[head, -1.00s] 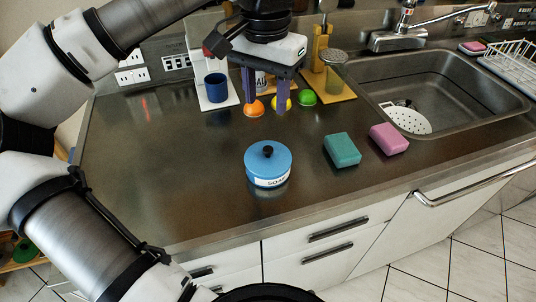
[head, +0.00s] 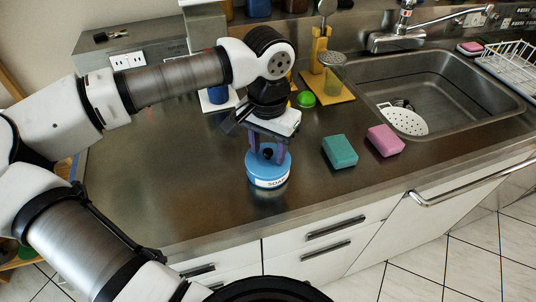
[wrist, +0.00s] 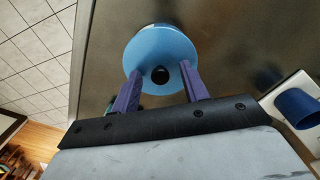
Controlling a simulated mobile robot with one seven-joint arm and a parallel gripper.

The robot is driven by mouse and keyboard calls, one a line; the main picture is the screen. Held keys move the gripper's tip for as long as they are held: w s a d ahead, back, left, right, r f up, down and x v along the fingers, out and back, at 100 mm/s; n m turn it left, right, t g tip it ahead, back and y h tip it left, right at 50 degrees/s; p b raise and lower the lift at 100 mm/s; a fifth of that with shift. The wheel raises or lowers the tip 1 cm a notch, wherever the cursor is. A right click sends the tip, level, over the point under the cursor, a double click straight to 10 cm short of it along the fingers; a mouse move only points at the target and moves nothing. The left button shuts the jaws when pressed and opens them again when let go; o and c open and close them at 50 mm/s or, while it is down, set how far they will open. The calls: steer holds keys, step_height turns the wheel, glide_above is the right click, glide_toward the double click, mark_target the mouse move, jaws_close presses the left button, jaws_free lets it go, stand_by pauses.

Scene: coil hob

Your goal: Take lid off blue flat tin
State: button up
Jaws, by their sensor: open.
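The blue flat tin (head: 268,180) stands upright on the steel counter, with a white label on its front. Its blue lid (head: 279,168) is on, with a black knob (head: 268,153) at the middle. The lid also shows in the wrist view (wrist: 160,48), with the knob (wrist: 160,75) between the finger lines. My gripper (head: 267,158) is over the lid, its two purple fingers open on either side of the knob. In the wrist view my gripper's fingers (wrist: 158,78) are apart, with gaps to the knob. I cannot tell whether the fingertips touch the lid.
A teal block (head: 340,151) and a pink block (head: 385,141) lie right of the tin. A blue cup (head: 218,94), a green ball (head: 306,99) and a yellow stand (head: 320,50) are behind. The sink (head: 440,85) is at the right. The counter left of the tin is clear.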

jaws_close()
steer(key=shift+r, duration=0.1)
